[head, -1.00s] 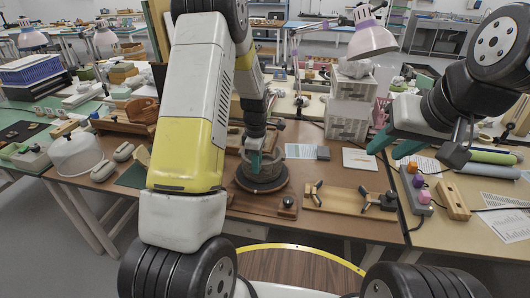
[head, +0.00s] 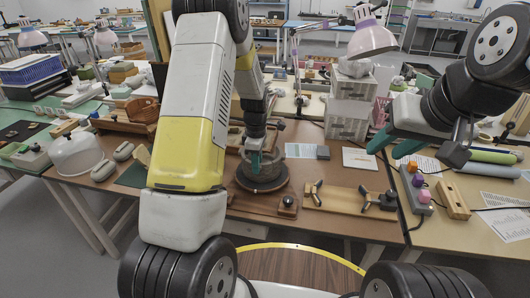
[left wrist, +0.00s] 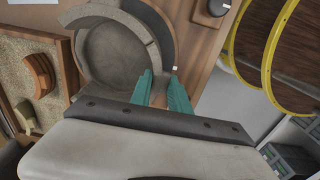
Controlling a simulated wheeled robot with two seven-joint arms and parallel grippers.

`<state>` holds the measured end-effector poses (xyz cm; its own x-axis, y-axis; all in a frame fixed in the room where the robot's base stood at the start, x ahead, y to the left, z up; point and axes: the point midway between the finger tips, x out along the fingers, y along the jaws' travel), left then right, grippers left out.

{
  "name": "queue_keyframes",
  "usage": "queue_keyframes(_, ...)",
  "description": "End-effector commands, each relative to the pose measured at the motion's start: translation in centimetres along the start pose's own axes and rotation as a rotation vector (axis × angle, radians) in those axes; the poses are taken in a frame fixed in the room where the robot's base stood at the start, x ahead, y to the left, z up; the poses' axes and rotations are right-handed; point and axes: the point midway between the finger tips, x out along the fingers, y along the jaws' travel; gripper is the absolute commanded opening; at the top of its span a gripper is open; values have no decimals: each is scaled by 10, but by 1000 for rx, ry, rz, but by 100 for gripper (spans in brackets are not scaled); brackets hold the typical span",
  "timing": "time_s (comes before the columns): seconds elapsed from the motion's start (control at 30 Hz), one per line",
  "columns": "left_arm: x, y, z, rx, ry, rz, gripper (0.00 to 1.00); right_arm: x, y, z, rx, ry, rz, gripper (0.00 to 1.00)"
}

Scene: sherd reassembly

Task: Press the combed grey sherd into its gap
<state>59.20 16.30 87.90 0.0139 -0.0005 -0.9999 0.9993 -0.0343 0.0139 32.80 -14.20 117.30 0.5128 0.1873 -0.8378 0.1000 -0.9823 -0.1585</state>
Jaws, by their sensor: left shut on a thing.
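A round grey vessel (left wrist: 110,52) stands on a dark turntable (head: 242,186), its hollow inside facing the left wrist camera. My left gripper (left wrist: 162,88) is at the vessel's near right rim, its teal fingers shut on a thin piece, which I take to be the combed grey sherd. The fingers hide most of the piece, and I cannot tell whether it is seated in the wall. In the head view the left gripper (head: 254,164) is over the vessel's wall. My right gripper (head: 392,146) hangs open and empty above the right side of the table.
A wooden board with dark clamps (head: 345,199) lies right of the turntable. A sand tray (left wrist: 50,55) with an orange-brown piece (left wrist: 38,74) is at the wrist view's left. A small dark knob block (head: 287,206) sits by the table's front.

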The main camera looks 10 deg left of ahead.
Motion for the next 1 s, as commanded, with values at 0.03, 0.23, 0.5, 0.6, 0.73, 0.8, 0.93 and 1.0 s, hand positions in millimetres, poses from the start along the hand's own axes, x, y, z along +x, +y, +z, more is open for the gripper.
queue_keyframes(0.03,0,0,0,0,0,0,0,0,0,0,0,0,0,36)
queue_keyframes(0.23,0,0,0,0,0,-1,0,0,0,0,0,0,0,36)
queue_keyframes(0.5,0,0,0,0,0,-1,47,0,0,0,0,0,0,36)
queue_keyframes(0.6,0,0,0,0,0,-1,47,0,0,0,0,0,0,36)
queue_keyframes(0.73,0,0,0,0,0,-1,47,0,0,0,0,0,0,36)
queue_keyframes(0.8,-4,0,0,0,0,1,47,0,0,0,0,0,0,36)
queue_keyframes(0.93,-22,1,1,0,0,4,47,0,0,0,0,0,0,36)
queue_keyframes(1.0,-35,1,0,-1,-1,5,47,0,0,0,0,0,0,36)
